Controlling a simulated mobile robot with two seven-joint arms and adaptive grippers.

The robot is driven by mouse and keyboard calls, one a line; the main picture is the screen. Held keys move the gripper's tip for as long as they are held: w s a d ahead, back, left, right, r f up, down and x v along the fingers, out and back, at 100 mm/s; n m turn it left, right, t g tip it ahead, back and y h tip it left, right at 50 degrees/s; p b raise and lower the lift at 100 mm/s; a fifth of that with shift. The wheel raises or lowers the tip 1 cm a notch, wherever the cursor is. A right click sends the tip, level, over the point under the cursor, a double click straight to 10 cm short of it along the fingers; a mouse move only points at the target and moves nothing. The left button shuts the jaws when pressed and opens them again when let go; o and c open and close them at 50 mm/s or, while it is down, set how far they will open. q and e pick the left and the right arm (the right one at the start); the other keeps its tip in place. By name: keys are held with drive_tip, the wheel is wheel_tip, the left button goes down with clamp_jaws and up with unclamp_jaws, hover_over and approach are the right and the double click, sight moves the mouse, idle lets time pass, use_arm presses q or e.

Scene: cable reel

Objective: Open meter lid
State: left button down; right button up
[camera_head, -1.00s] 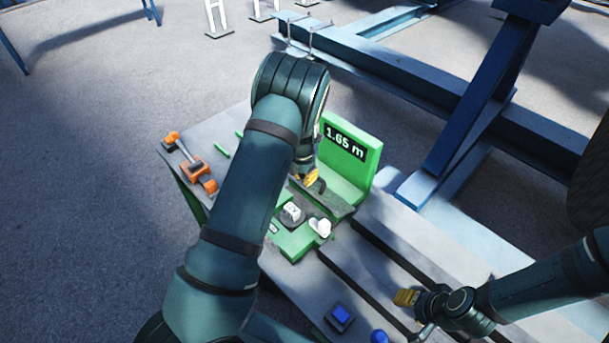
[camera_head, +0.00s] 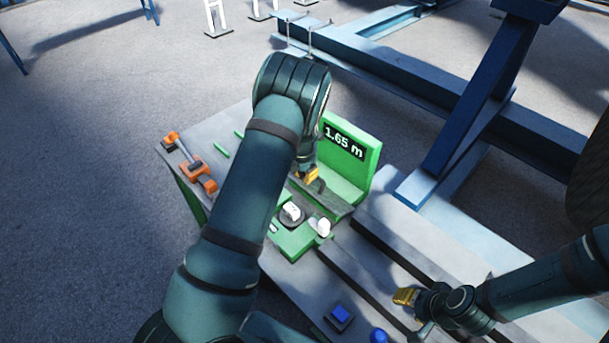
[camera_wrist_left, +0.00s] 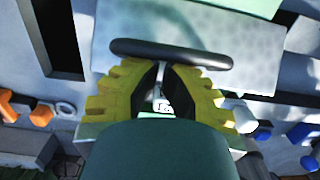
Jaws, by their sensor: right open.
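The green meter (camera_head: 365,158) has an upright panel reading 1.65 m. At its foot lies a greyish plate (camera_head: 338,207), which looks like the lid, with a dark bar handle (camera_head: 320,186). My left gripper (camera_head: 310,176) is right at this handle, partly hidden by my own arm. In the left wrist view, the dark handle (camera_wrist_left: 170,53) runs across the tips of the yellow fingers, with the pale plate (camera_wrist_left: 250,45) behind it. I cannot tell whether the fingers grip the handle. My right gripper (camera_head: 405,297) is open and empty over the table at lower right.
A white-topped round part (camera_head: 291,213) and a white knob (camera_head: 323,227) sit in front of the plate. An orange tool (camera_head: 198,170) lies at the table's left. Blue buttons (camera_head: 341,314) are at the front. A blue steel frame (camera_head: 460,120) stands behind.

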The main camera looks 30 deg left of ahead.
use_arm(q)
drive_tip(key=shift+w+d+r, duration=0.1)
drive_tip(key=shift+w+r, duration=0.15)
drive_tip(key=shift+w, duration=0.05)
use_arm(e)
drive_tip(key=shift+r, duration=0.2)
use_arm(q)
drive_tip(key=shift+w+d+r+p, duration=0.3)
drive_tip(key=shift+w+r+p, duration=0.1)
drive_tip(key=shift+w+p, duration=0.25)
use_arm(e)
drive_tip(key=shift+r, duration=0.4)
use_arm(q)
drive_tip(key=shift+w+d+r, duration=0.2)
drive_tip(key=shift+w, duration=0.5)
use_arm(e)
drive_tip(key=shift+w+d+r, duration=0.1)
drive_tip(key=shift+r, duration=0.05)
use_arm(q)
drive_tip(key=shift+w+d, duration=0.15)
drive_tip(key=shift+w, duration=0.25)
use_arm(e)
drive_tip(key=shift+w, duration=0.2)
use_arm(q)
drive_tip(key=shift+r, duration=0.1)
use_arm(e)
drive_tip(key=shift+r, duration=0.1)
